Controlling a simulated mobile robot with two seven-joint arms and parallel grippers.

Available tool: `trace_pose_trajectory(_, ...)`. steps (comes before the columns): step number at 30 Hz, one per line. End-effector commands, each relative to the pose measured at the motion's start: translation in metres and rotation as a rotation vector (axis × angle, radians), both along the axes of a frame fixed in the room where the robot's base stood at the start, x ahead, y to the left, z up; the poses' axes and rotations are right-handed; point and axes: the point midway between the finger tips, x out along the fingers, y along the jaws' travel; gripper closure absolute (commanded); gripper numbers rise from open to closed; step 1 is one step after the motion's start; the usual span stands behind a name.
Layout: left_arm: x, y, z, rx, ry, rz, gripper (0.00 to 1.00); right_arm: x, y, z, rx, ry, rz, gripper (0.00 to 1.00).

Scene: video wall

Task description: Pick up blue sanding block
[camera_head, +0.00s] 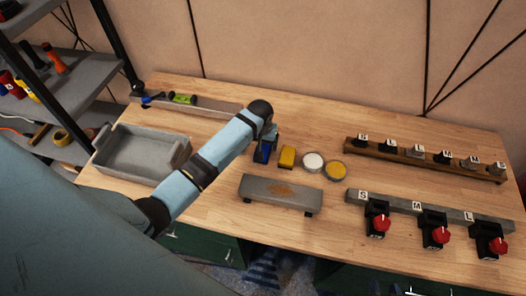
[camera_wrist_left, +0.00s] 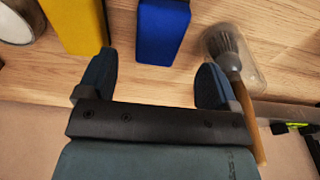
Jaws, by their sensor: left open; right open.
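The blue sanding block (camera_head: 262,154) lies on the wooden table, left of a yellow block (camera_head: 287,157). My left gripper (camera_head: 268,134) hangs just behind and over the blue block and partly hides it. In the left wrist view the blue block (camera_wrist_left: 162,32) lies ahead of the open fingers of my left gripper (camera_wrist_left: 153,75), within the width of the gap. Nothing is held between the fingers. The yellow block (camera_wrist_left: 76,24) is beyond the left finger there. My right gripper is in neither view.
White (camera_head: 313,162) and yellow (camera_head: 335,170) round containers stand right of the yellow block. A brush-like tool (camera_wrist_left: 226,48) lies close to the right finger. A grey raised block (camera_head: 281,194) is in front, a grey tray (camera_head: 137,151) at left. Racks (camera_head: 424,160) fill the right.

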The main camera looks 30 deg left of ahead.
Motion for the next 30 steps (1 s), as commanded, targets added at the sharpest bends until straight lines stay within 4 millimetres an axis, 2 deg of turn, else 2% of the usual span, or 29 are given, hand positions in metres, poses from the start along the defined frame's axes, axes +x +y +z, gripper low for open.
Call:
trace_pose_trajectory(4,0.001,0.000,-0.010,0.000,0.001,0.000,0.15,0.003,0.000,0.004,-0.001,-0.006,-0.001,0.57)
trace_pose_trajectory(12,0.004,-0.001,-0.049,0.000,0.001,0.000,0.15,0.003,-0.002,0.008,-0.002,-0.007,-0.002,0.57)
trace_pose_trajectory(21,0.005,-0.001,-0.054,-0.001,-0.001,0.000,0.15,0.002,-0.002,0.007,-0.002,-0.005,-0.004,0.57)
trace_pose_trajectory(28,0.005,0.000,-0.054,0.000,-0.001,0.000,0.68,0.001,-0.002,0.007,-0.002,-0.004,-0.004,0.57)
trace_pose_trajectory(30,0.005,0.000,-0.054,0.000,-0.001,0.000,0.68,0.001,-0.002,0.007,-0.002,-0.004,-0.004,0.57)
